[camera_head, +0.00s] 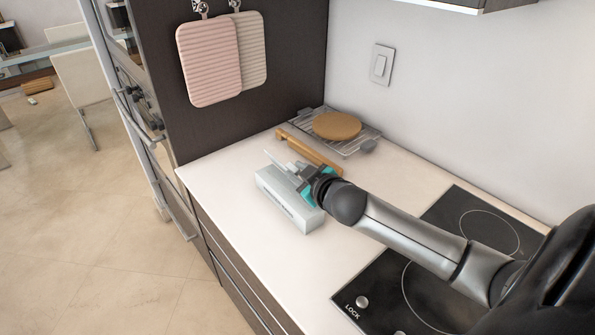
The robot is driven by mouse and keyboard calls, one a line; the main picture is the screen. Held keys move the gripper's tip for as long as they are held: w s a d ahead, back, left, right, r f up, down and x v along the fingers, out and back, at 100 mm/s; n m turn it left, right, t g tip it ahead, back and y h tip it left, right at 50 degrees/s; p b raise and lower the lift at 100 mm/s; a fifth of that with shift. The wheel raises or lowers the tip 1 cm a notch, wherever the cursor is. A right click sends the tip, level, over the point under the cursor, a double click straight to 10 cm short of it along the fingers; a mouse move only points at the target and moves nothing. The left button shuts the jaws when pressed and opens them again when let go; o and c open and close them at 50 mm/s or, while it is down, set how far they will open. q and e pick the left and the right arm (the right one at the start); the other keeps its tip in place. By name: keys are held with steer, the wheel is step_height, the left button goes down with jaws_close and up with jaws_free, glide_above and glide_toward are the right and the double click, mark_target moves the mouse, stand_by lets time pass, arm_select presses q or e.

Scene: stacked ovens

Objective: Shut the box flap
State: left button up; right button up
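A small pale grey box (289,208) lies on the white counter near its left edge. A thin light flap (279,161) stands up at the far end of the box, tilted. My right gripper (296,183) is over the box's right far part, close by the flap. Its teal fingers look spread apart, with nothing seen held between them. The gripper hides part of the box top and the flap's lower edge, so I cannot tell whether it touches them. My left gripper is not in view.
A black cooktop (419,294) is at the front right. The counter (222,177) left of the box is clear.

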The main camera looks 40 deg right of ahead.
steer(key=o, duration=0.3)
steer(key=shift+s, duration=0.1)
steer(key=p+v, duration=0.2)
steer(key=v, duration=1.3)
